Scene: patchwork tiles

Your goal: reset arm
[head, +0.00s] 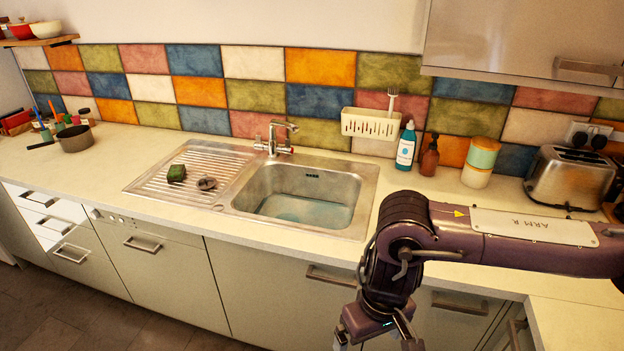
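My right arm (530,228), dark purple with a pale plate, comes in from the right and reaches over the counter to the right of the sink. Its wrist bends down in front of the cabinet doors. My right gripper (377,345) hangs at the bottom edge of the head view. Its two fingers stand apart with nothing seen between them, so it looks open and empty. The fingertips are cut off by the frame. My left arm and gripper are not in view.
A metal sink (370,185) with a tap (277,138) is set in the counter (130,160). A green sponge (176,173) lies on its drainboard. A blue bottle (406,148), brown bottle (429,157), stacked jars (480,160) and toaster (568,178) stand right. A pot (75,138) stands left.

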